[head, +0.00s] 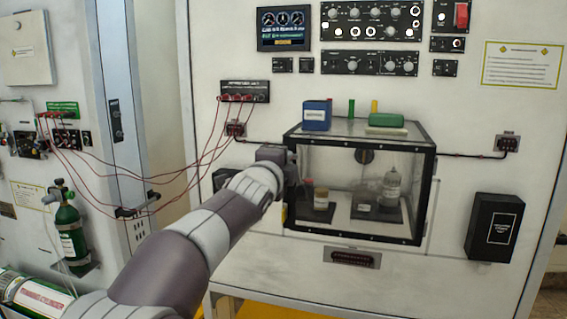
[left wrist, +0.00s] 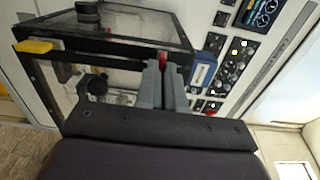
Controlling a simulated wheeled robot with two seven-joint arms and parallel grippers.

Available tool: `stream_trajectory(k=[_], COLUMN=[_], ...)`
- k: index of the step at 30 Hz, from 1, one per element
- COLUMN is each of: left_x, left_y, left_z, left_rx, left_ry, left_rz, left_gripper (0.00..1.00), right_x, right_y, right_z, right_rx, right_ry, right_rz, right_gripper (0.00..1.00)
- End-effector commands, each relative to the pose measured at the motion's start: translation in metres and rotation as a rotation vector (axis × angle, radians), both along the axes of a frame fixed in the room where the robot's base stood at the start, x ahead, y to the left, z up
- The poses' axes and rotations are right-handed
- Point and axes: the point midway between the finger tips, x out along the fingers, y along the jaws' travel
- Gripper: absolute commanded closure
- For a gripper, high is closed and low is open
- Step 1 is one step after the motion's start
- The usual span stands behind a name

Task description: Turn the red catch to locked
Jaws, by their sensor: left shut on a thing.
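The red catch (left wrist: 162,56) shows in the left wrist view as a small red piece between my left fingertips, at the edge of the glass-walled case. My left gripper (left wrist: 162,70) is shut on it. In the head view my left gripper (head: 275,155) is at the upper left corner of the black-framed case (head: 428,190), and it hides the catch. The fingers cover most of the catch, so I cannot tell which way it is turned. My right gripper is in neither view.
A blue container (head: 316,116) and a green case (head: 386,120) stand on top of the glass case. Red cables (head: 200,165) hang left of my arm. A black box (head: 495,227) is on the panel at right. A yellow piece (left wrist: 35,46) sticks out from the case edge.

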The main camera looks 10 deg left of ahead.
Motion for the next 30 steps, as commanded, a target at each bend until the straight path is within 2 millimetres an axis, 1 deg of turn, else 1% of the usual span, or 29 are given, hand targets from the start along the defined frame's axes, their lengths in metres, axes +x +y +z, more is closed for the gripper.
stream_trajectory(k=[7,8,9,10,20,23,26,30], left_x=[0.000,0.000,0.000,0.000,-0.003,-0.015,-0.039,-0.080], left_y=[0.000,0.000,0.000,0.000,0.000,0.001,0.002,0.003], left_z=[0.001,0.001,0.001,0.001,0.000,-0.001,-0.001,-0.001], left_rx=[0.001,0.001,0.001,0.001,0.000,0.000,0.001,0.001], left_ry=[-0.001,-0.001,-0.001,-0.001,-0.002,-0.003,-0.004,-0.004], left_rz=[0.000,0.000,0.000,0.000,0.000,0.000,0.000,0.001], left_gripper=[1.00,0.89,0.76,0.67,0.67,0.67,0.67,0.67], right_x=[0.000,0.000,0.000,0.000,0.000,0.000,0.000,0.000], right_y=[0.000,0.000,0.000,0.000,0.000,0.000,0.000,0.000], right_z=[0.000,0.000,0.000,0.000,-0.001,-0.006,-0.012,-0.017], right_rx=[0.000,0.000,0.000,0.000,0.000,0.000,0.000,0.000], right_ry=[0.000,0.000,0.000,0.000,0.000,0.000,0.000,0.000], right_rz=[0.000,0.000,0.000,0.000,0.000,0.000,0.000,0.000], right_gripper=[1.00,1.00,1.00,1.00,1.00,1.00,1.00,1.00])
